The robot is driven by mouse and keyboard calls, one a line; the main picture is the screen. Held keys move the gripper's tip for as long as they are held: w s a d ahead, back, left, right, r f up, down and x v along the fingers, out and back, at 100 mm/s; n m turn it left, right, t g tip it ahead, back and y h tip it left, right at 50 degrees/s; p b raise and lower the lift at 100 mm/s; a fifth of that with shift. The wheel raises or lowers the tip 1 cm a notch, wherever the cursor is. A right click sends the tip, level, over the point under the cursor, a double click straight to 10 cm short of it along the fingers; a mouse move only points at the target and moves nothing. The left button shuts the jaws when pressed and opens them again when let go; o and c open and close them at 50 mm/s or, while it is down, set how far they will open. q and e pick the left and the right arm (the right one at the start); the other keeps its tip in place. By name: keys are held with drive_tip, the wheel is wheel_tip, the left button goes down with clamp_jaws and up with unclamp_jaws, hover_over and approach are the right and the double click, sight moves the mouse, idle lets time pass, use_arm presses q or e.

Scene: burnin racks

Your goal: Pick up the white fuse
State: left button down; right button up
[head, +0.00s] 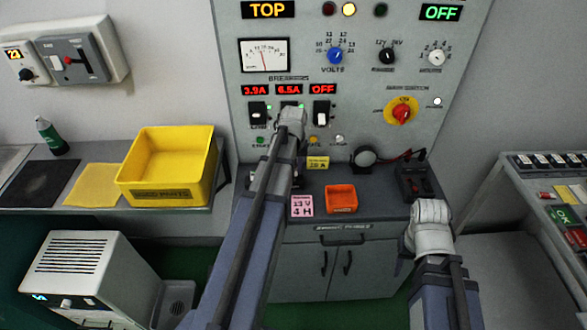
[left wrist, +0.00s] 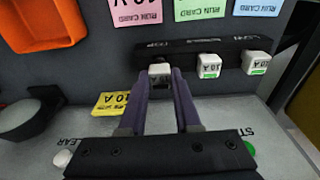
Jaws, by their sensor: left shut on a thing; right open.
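The white fuse (left wrist: 160,71) sits between the fingertips of my left gripper (left wrist: 163,80) in the left wrist view. The gripper is shut on it. The fuse is at the left end of a black fuse strip (left wrist: 184,53); I cannot tell whether it is still seated. Two other white fuses, (left wrist: 209,66) and (left wrist: 257,64), with green marks stand in the strip to its right. In the head view my left arm hides the fuse and most of that gripper. My right gripper (head: 413,177) is open at the right end of the panel's ledge.
An orange tray (head: 341,199) and a pink card (head: 302,206) lie on the ledge. A yellow label (head: 318,163) is beside my left arm. A round black thing (head: 364,157) with a lead is near the right gripper. A yellow bin (head: 165,166) stands on the left bench.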

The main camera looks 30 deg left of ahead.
use_arm(q)
wheel_tip(320, 180, up, 8)
drive_tip(key=p, duration=0.7)
drive_tip(key=shift+r+p, duration=0.25)
drive_tip(key=shift+p, duration=0.1)
